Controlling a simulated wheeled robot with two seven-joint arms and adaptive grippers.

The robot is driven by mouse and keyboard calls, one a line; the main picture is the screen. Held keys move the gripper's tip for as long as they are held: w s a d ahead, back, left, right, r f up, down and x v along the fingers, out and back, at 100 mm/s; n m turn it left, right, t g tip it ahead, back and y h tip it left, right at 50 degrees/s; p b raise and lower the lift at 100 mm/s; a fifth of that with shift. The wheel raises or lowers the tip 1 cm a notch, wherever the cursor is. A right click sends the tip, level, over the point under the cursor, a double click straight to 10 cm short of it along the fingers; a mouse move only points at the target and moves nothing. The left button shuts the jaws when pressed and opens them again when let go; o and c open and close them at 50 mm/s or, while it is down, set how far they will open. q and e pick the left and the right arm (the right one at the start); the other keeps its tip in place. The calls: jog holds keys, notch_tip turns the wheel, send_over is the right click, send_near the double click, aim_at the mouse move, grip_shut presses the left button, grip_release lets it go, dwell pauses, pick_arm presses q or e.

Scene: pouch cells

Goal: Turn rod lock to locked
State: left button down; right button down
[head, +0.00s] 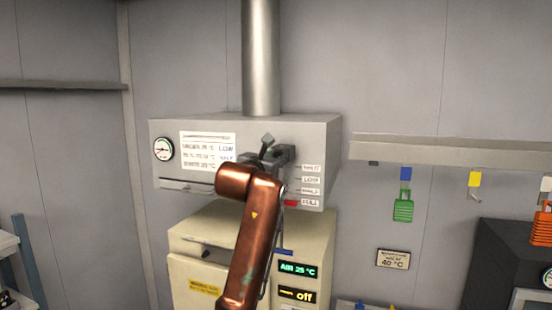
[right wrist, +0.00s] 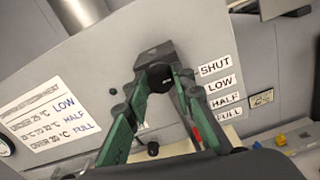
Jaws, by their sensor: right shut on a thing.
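A grey metal hood box (head: 325,135) on the wall carries a scale of labels reading SHUT, LOW, HALF and FULL (right wrist: 225,95). My right gripper (head: 268,145) is up against the front of this box. In the right wrist view its green-sided fingers close in on a round black knob (right wrist: 160,77) and are shut on it. A second, smaller black knob (right wrist: 153,148) shows lower, between the fingers. Which of these knobs is the rod lock I cannot tell. In the head view my copper-coloured arm and gripper hide most of this area. My left gripper is not in view.
A cream cabinet (head: 190,250) with green and yellow displays stands below the box. A vertical pipe (head: 261,60) rises from the box's top.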

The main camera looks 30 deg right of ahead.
dwell(0.3)
jog(key=n+b, duration=0.9)
jog(key=n, duration=0.8)
jog(key=shift+a+f+n, duration=0.1)
jog(key=shift+n, duration=0.3)
dwell(0.4)
jog(key=c, duration=1.7)
grip_release()
jog(key=shift+o, duration=0.2)
jog(key=shift+a, duration=0.1)
